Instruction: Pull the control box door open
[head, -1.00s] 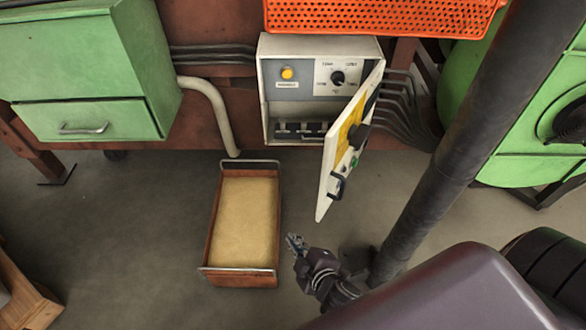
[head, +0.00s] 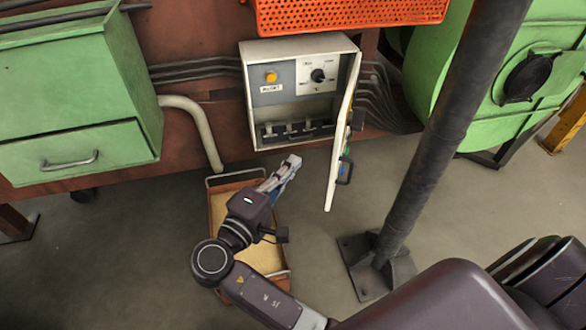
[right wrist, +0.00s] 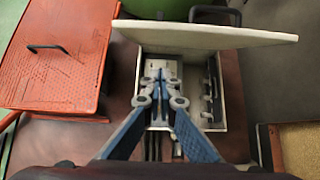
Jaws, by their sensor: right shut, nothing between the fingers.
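The control box (head: 303,55) is a pale grey case on the red-brown frame, with an orange button, a dial and a row of breakers inside. Its white door (head: 337,150) stands open on the right side, nearly edge-on, with a dark handle (head: 346,172) on its outer face. My right gripper (head: 290,166) is shut and empty, below and in front of the box's open front, left of the door and apart from it. In the right wrist view the shut fingers (right wrist: 164,82) overlap the box interior, and the door (right wrist: 205,36) stretches across above them. My left gripper is not in view.
A brown tray with a sandy filling (head: 221,180) lies under my right arm. An orange perforated crate (head: 345,12) is above the box. A dark post (head: 445,130) stands to the right. Green cabinets (head: 70,95) are at left. The floor between door and post is clear.

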